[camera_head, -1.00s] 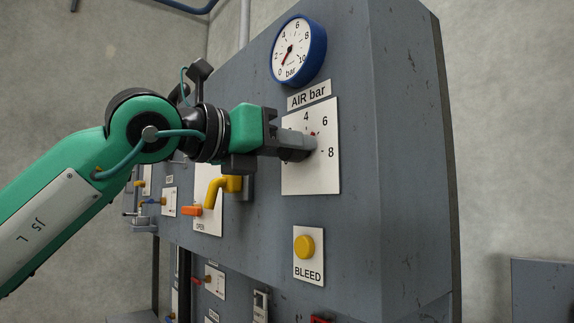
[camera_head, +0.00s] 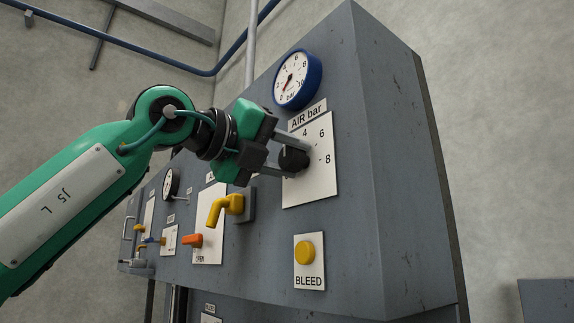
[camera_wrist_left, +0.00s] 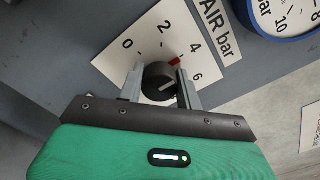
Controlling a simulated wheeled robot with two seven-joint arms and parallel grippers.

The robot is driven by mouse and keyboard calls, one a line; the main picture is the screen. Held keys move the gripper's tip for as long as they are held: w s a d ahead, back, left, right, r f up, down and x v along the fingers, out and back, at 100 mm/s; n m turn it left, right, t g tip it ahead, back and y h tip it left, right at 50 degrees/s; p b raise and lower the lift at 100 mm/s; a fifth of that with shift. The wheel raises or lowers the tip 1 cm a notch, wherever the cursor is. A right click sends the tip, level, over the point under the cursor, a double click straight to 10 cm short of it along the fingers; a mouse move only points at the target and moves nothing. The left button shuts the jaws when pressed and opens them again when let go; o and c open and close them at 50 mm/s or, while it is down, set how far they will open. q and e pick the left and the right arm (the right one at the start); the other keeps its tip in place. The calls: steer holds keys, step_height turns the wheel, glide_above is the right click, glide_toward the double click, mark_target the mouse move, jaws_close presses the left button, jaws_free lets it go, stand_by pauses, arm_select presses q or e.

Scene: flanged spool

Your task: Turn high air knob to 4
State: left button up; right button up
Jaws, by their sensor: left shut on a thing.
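The black AIR bar knob (camera_head: 293,159) sits on a white numbered plate (camera_head: 318,185) on the grey cabinet. My left gripper (camera_head: 296,157) has one finger above and one below the knob in the head view. In the left wrist view, the knob (camera_wrist_left: 159,82) is between the two fingers of my left gripper (camera_wrist_left: 161,86), which is shut on it. A red mark (camera_wrist_left: 174,62) lies near the 4. My right gripper is not in view.
A blue-rimmed gauge (camera_head: 298,79) is above the plate. A yellow BLEED button (camera_head: 305,252) is below it. A yellow lever (camera_head: 224,208) and an orange handle (camera_head: 192,240) stick out to the left, below my left gripper.

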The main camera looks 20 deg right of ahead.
arm_select(q)
steer(key=shift+r, duration=0.15)
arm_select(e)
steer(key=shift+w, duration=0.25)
arm_select(q)
steer(key=o, duration=1)
steer(key=shift+s+a+b, duration=0.1)
steer(key=shift+a+b, duration=0.25)
steer(key=shift+a, duration=0.2)
steer(key=b+v, duration=0.3)
steer(key=v, duration=0.9)
steer(key=shift+a, duration=0.3)
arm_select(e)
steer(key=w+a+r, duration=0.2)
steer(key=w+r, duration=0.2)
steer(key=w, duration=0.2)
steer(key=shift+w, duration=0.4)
arm_select(q)
steer(key=shift+s, duration=0.1)
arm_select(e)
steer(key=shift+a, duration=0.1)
